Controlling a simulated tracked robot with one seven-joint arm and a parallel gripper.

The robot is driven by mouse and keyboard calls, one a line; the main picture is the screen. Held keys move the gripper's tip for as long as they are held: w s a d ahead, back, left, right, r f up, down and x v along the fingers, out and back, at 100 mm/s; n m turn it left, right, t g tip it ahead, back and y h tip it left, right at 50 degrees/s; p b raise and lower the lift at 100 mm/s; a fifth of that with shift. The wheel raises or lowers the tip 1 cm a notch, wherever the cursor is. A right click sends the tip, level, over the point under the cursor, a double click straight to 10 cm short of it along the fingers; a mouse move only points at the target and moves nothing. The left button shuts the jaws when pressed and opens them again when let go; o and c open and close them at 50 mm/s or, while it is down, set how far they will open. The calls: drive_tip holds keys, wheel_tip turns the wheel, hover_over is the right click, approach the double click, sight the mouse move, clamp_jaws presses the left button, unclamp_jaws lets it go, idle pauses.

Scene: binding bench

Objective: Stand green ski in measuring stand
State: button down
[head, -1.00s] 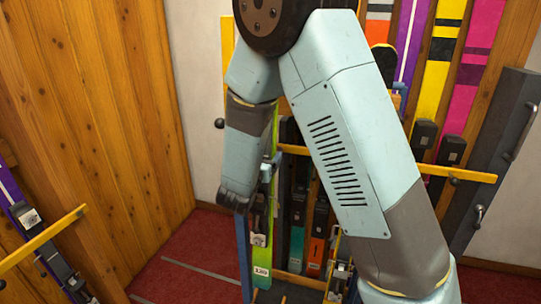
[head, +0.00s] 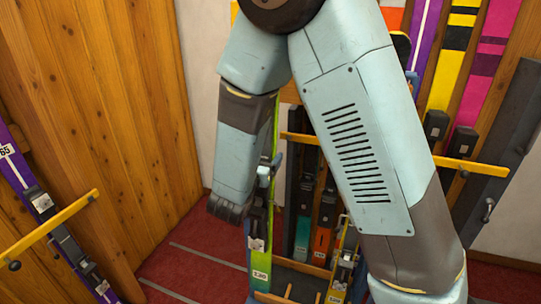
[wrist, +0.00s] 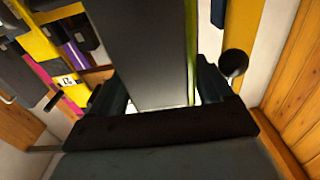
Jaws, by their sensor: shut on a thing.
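The green ski (head: 259,230) stands almost upright in the head view, with a binding partway up and a white number label near its lower end. My forearm hides part of its upper length. My gripper (head: 230,210) is beside it. In the wrist view my gripper (wrist: 163,95) is shut on a broad dark board (wrist: 142,50) with a green edge, apparently this ski's underside. The ski's lower end is at the left of the rack by a blue upright; whether it rests on anything I cannot tell. I cannot clearly identify the measuring stand.
A rack with a yellow crossbar (head: 470,166) holds several skis at the back, including a yellow ski (head: 445,70) and a magenta ski (head: 486,75). A purple ski (head: 18,165) stands at the left behind another yellow bar (head: 60,230). Red floor (head: 190,255) is open between.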

drive_tip(key=v, duration=0.8)
idle(0.4)
